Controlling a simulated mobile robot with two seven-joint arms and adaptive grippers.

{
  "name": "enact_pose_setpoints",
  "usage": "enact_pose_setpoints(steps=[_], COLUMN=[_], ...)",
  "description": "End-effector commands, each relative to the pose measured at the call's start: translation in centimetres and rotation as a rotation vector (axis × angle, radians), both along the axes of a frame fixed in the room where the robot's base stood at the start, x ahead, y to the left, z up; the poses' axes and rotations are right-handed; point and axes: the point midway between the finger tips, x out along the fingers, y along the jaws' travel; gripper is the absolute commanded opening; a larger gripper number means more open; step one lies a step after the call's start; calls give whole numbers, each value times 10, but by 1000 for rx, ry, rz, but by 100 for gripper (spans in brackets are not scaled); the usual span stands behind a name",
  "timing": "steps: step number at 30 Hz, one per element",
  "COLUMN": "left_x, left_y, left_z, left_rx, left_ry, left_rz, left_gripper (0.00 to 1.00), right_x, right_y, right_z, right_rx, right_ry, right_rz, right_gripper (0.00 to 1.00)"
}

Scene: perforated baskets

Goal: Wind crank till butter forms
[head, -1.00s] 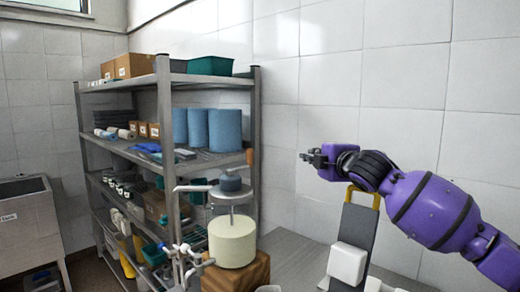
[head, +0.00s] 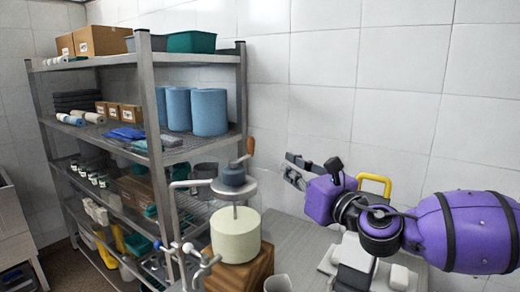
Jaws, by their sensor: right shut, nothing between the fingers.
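The churn stands on the counter as a cream drum (head: 236,238) on a wooden block (head: 262,268). A grey cap (head: 234,177) sits above the drum on a thin shaft. The crank's brown upright handle (head: 250,146) rises at the cap's right, joined by a short metal arm. My right gripper (head: 288,168) is shut and empty, a little right of the crank handle and apart from it in the picture. The drum's inside is hidden, so I cannot see any butter. My left gripper is out of view.
A metal shelf rack (head: 160,150) with boxes, blue rolls and bins stands behind and left. White taps (head: 190,250) are left of the drum. A yellow handle (head: 375,182) and a white block (head: 398,277) are around my right arm. A grey cup (head: 278,284) is in front.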

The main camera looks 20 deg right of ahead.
Motion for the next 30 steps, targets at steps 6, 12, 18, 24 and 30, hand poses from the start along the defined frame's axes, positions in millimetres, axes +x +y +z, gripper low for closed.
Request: enact_pose_setpoints(steps=[6, 12, 18, 24, 30], left_x=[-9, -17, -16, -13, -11], left_y=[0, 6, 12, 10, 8], left_z=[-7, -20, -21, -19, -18], left_rx=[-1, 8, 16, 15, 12], left_ry=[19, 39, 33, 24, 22], left_rz=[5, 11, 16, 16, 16], left_gripper=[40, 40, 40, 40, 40], right_x=[22, 51, 77, 103, 123], right_y=[4, 8, 11, 15, 17], right_z=[2, 1, 7, 12, 16], right_rx=[2, 4, 6, 8, 5], right_ry=[-2, 5, 1, -2, -3], right_rz=[3, 3, 2, 3, 1], right_gripper=[0, 0, 0, 0, 0])
